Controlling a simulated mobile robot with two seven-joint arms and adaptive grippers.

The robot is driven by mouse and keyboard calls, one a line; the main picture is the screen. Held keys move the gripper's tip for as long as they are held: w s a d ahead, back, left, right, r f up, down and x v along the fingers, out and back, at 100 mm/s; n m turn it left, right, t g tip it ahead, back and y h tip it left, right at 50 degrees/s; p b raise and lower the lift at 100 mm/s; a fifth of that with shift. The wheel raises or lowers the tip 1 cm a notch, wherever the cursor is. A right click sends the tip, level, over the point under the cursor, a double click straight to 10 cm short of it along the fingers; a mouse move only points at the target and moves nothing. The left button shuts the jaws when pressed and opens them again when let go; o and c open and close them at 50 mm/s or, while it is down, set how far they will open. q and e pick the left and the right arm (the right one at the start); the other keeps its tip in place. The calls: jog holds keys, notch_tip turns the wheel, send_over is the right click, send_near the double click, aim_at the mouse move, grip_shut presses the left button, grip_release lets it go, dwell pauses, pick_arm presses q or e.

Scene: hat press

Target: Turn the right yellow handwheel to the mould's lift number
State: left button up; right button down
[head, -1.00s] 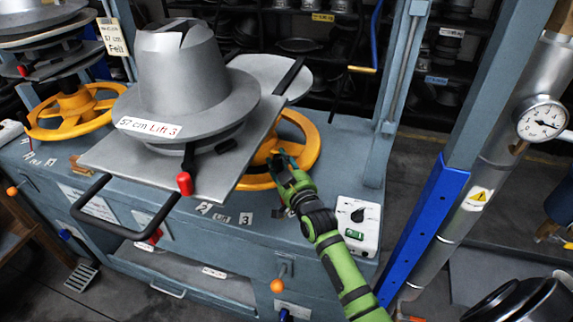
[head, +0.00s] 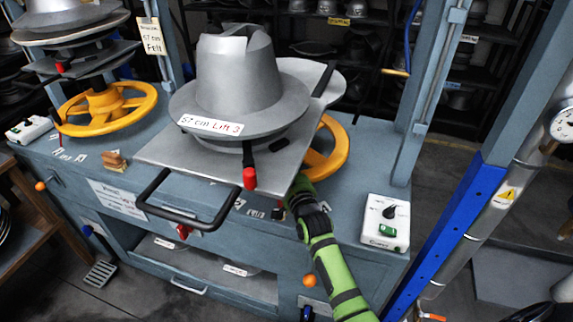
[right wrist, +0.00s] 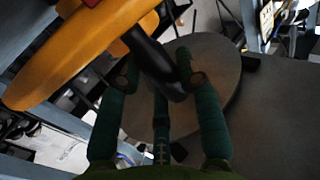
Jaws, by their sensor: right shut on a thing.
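The grey hat mould (head: 243,75), labelled "57 cm Lift 3", sits on a grey plate (head: 165,150) with a black loop handle. The right yellow handwheel (head: 332,150) is partly hidden under this plate; its right side shows. In the right wrist view the wheel (right wrist: 75,50) fills the upper left, with a black handle (right wrist: 150,58) sticking out. My right gripper (right wrist: 157,72) has its green fingers on either side of this handle, shut on it. In the head view the gripper (head: 297,188) is at the wheel's front, its tips partly hidden by the plate's corner. My left gripper is not in view.
Small number labels (head: 256,211) lie on the bench front, too small to read surely. A white control box (head: 383,222) stands right of my forearm. A blue post (head: 455,215) rises further right. Another yellow handwheel (head: 108,108) is at the left.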

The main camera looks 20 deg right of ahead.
jog(key=shift+a, duration=0.1)
jog(key=c, duration=0.8)
grip_release()
jog(key=s, duration=1.2)
jog(key=shift+a, duration=0.4)
